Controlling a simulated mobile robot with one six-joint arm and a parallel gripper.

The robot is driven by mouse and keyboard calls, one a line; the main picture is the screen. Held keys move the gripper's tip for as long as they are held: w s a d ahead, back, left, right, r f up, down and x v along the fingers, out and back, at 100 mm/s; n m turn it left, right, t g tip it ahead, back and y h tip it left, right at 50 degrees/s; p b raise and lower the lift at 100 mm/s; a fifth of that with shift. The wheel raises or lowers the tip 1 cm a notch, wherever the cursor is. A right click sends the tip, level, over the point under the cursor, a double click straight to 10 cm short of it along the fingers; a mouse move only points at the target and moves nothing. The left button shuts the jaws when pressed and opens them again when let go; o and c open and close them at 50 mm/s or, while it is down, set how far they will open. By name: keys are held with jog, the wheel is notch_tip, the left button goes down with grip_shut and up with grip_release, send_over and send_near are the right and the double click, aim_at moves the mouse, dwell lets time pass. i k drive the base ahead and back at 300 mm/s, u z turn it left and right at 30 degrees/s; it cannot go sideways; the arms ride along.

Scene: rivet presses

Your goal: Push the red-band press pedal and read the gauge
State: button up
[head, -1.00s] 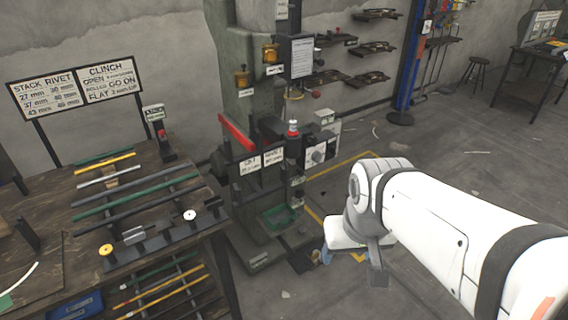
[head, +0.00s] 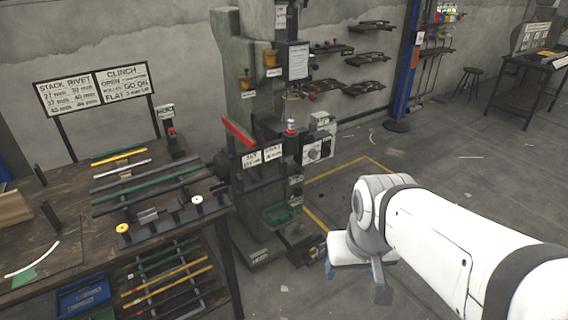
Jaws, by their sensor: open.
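The tall grey-green press (head: 235,60) stands in the middle of the head view, with a slanted red band (head: 238,132) on its front left. A pale box with a round dial face (head: 314,151) is on its right side; the dial is too small to read. A dark, low block that looks like the pedal (head: 303,238) is at the foot of the press, on the right; its outline is unclear. My gripper (head: 350,271) points down, open and empty, to the right of that block and apart from it in the picture.
A workbench (head: 75,225) with rods, knobs and a blue bin (head: 83,297) stands on the left, close to the press. A sign board (head: 97,88) stands behind it. Yellow floor lines (head: 330,178) lie behind the press foot. Open floor (head: 470,180) lies to the right.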

aim_at(297, 256)
jog(key=u, duration=0.1)
jog(key=i, duration=1.45)
jog(key=z, duration=0.3)
